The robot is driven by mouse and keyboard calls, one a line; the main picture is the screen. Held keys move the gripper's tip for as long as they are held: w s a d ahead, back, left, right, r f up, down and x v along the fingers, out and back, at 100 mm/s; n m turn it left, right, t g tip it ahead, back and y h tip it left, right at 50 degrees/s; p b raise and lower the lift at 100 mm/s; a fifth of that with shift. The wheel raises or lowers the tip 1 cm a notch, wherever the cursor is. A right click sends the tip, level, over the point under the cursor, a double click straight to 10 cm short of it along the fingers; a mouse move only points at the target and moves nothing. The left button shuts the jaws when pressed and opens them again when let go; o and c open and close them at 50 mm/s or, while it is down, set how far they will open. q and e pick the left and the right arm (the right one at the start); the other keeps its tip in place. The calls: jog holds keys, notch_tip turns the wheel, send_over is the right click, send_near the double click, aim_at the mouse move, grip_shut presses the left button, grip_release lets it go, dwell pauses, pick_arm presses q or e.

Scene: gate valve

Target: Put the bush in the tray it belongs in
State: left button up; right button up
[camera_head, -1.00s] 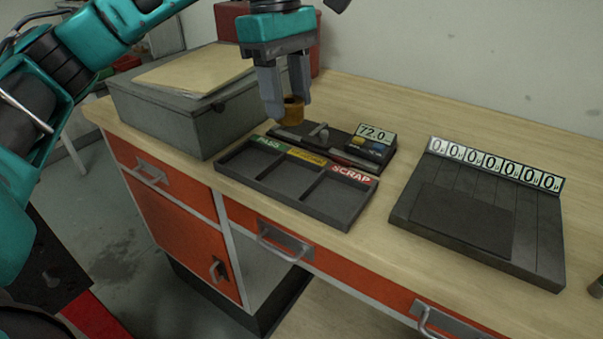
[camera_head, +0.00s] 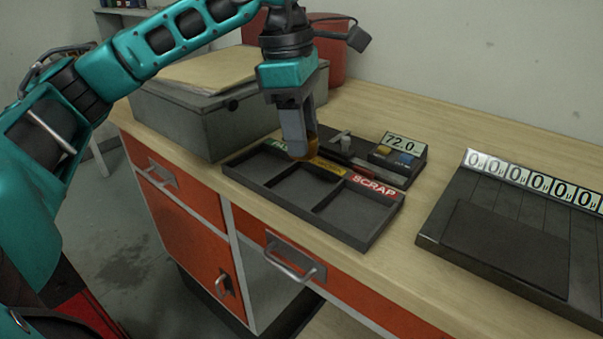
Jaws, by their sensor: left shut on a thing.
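My left gripper (camera_head: 301,143) is shut on the brass-coloured bush (camera_head: 301,152) and holds it above the tray, over the back edge near the green and yellow labels. The fingers hide part of the bush. The dark tray (camera_head: 352,242) has three compartments side by side, with a green label (camera_head: 276,145) at left, mostly hidden by the gripper, a yellow label (camera_head: 328,166) in the middle and a red SCRAP label (camera_head: 374,187) at right. The compartments look empty where they show. My right gripper is not in view.
A gauge block with a display reading 72.0 (camera_head: 403,143) stands behind the tray. A dark slotted board with number labels (camera_head: 500,245) lies at right. A grey box (camera_head: 205,115) stands at back left, a red bin (camera_head: 330,60) behind. Bare bench separates tray and board.

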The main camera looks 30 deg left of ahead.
pick_arm(q)
notch_tip(320, 180, down, 6)
jog(key=shift+f+b, duration=0.1)
jog(key=shift+b, duration=0.25)
jog(key=shift+f, duration=0.25)
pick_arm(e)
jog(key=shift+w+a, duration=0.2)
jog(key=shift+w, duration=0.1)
pick_arm(q)
jog(key=shift+f, duration=0.2)
jog(key=o, duration=1.3)
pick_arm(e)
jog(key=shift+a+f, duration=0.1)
pick_arm(q)
jog(key=shift+r, duration=0.5)
jog(key=r, duration=0.3)
jog(key=a+r+p, duration=0.1)
jog(key=r, duration=0.7)
jog(key=shift+s+a+r+p, duration=0.2)
jog(key=shift+s+a+p, duration=0.1)
jog(key=shift+a+p, duration=0.05)
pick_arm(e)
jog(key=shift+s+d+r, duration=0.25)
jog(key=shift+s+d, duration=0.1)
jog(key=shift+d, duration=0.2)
